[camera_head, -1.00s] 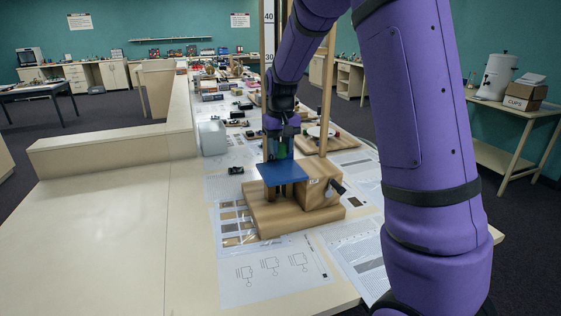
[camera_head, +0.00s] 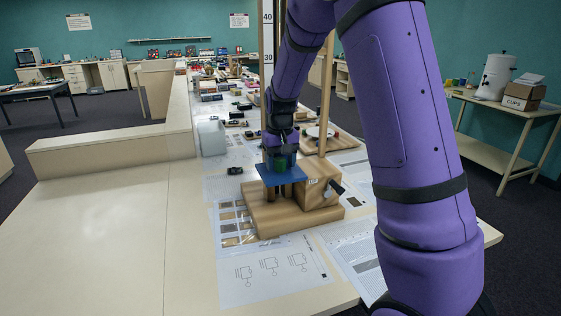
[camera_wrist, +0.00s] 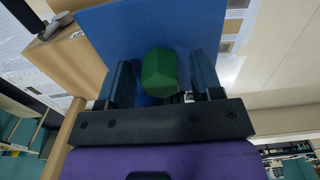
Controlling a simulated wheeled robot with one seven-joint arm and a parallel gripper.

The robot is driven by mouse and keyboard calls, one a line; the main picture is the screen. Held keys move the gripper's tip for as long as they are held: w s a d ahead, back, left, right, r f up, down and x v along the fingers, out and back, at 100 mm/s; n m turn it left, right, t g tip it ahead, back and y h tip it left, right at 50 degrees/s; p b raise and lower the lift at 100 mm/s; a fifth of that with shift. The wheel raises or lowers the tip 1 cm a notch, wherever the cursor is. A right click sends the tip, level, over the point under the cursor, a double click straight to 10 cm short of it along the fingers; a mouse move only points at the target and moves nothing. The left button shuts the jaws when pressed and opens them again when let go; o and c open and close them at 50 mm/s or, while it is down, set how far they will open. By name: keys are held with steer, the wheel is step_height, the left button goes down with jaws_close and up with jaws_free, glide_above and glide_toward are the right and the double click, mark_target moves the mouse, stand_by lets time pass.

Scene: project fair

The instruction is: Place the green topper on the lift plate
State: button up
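The green topper (camera_head: 281,164) is a small faceted block, at the blue lift plate (camera_head: 268,181) on the wooden lift. In the wrist view the topper (camera_wrist: 160,72) sits between my gripper's two fingers (camera_wrist: 163,80), with the blue plate (camera_wrist: 112,22) behind it. Strips of blue show between the topper and each finger, so the gripper looks open around it. In the head view my gripper (camera_head: 281,158) is just above the plate. The topper appears to rest on the plate; its contact face is hidden.
The wooden lift base (camera_head: 290,218) stands on printed sheets, with a dark crank handle (camera_head: 335,187) on its right. A tall wooden post and ruler (camera_head: 268,45) rise behind. A grey box (camera_head: 212,138) stands to the left. The front-left tabletop (camera_head: 90,240) is clear.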

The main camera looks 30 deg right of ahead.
mark_target(281, 159)
steer(key=shift+r, duration=0.1)
step_height(281, 159, up, 11)
steer(key=s+a+r+t, duration=0.25)
steer(key=s+r, duration=0.35)
steer(key=s, duration=0.3)
steer(key=s+a+n+t, duration=0.1)
steer(key=s+a, duration=0.2)
steer(key=s, duration=0.8)
steer(key=s+a+n+t, duration=0.1)
steer(key=s+a, duration=0.2)
steer(key=s, duration=0.8)
steer(key=shift+s+r+t, duration=0.25)
steer(key=shift+r+t, duration=0.1)
